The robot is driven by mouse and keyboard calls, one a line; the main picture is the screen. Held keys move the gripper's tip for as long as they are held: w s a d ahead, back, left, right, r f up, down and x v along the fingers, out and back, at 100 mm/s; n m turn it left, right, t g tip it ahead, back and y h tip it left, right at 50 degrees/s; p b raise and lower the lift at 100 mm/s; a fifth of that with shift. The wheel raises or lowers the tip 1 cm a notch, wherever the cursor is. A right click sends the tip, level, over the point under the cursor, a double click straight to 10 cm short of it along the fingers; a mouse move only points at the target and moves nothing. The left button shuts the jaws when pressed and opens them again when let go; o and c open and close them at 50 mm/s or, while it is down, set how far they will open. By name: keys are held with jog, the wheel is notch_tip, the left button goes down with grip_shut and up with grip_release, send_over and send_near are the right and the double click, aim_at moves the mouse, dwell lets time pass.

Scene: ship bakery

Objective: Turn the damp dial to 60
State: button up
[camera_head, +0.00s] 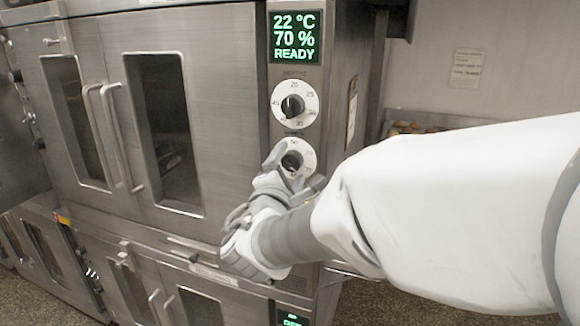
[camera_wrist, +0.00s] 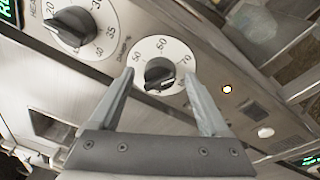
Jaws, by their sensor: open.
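The damp dial (camera_head: 292,161) is the lower of two round white dials with black knobs on the steel panel. In the wrist view the damp dial (camera_wrist: 160,75) shows marks 50, 60 and 70 around its black knob. The green display (camera_head: 295,37) above reads 22 °C, 70 % and READY. My gripper (camera_head: 290,172) is at the damp dial and partly covers its lower edge. In the wrist view my gripper (camera_wrist: 160,88) is open, with one finger on each side of the knob. I cannot tell whether the fingers touch it.
The heat dial (camera_head: 294,104) sits just above the damp dial. Two glass doors with long handles (camera_head: 110,135) are left of the panel. A small lit button (camera_wrist: 227,89) and a dark switch (camera_wrist: 256,110) lie beyond the dial in the wrist view. A wall notice (camera_head: 466,68) hangs at the right.

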grip_shut()
dwell(0.3)
jog(key=n, duration=0.2)
jog(key=n+p, duration=0.2)
jog(key=n, duration=0.1)
jog(key=shift+r+n+g, duration=0.25)
jog(key=shift+n+g, duration=0.05)
jog(key=shift+g, duration=0.1)
jog(key=n+p, duration=0.2)
jog(key=n, duration=0.1)
jog(key=shift+n+g+h, duration=0.3)
jog(key=shift+a+n+p, duration=0.1)
jog(key=shift+n+p, duration=0.4)
jog(key=shift+n, duration=0.2)
